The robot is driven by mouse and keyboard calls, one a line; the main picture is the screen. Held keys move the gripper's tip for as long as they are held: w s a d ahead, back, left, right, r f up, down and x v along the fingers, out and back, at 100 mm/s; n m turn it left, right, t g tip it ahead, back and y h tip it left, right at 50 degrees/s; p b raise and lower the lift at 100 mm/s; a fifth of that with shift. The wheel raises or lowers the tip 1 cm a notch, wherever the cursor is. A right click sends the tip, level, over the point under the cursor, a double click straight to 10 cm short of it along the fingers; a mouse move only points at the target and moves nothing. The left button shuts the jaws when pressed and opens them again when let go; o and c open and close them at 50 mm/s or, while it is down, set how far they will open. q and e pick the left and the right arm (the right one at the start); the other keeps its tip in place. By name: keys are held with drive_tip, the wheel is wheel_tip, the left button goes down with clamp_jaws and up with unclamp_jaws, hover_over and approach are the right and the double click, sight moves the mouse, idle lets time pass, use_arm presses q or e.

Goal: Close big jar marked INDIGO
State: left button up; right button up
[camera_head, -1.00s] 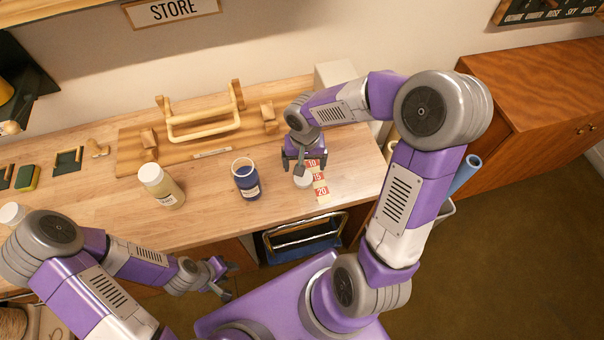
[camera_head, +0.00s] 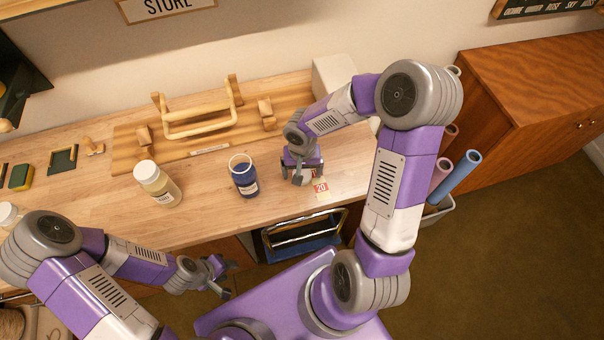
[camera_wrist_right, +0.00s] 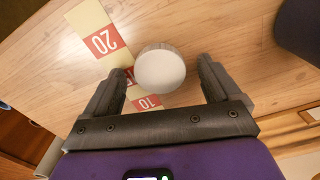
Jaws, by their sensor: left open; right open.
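The big jar with dark blue contents (camera_head: 244,176) stands upright and open on the table; its label is too small to read. In the right wrist view, part of a dark round shape (camera_wrist_right: 299,30) shows at the upper right. My left gripper (camera_head: 226,277) is open and empty in front of the table's front edge.
A white-lidded jar (camera_head: 158,184) stands left of the blue jar. A board with a wooden handle frame (camera_head: 200,117) lies behind. Bare wood (camera_head: 100,208) is free at left.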

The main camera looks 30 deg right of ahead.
idle(0.3)
drive_tip(key=c, duration=1.1)
wheel_tip(320, 180, up, 10)
drive_tip(key=shift+p, duration=0.95)
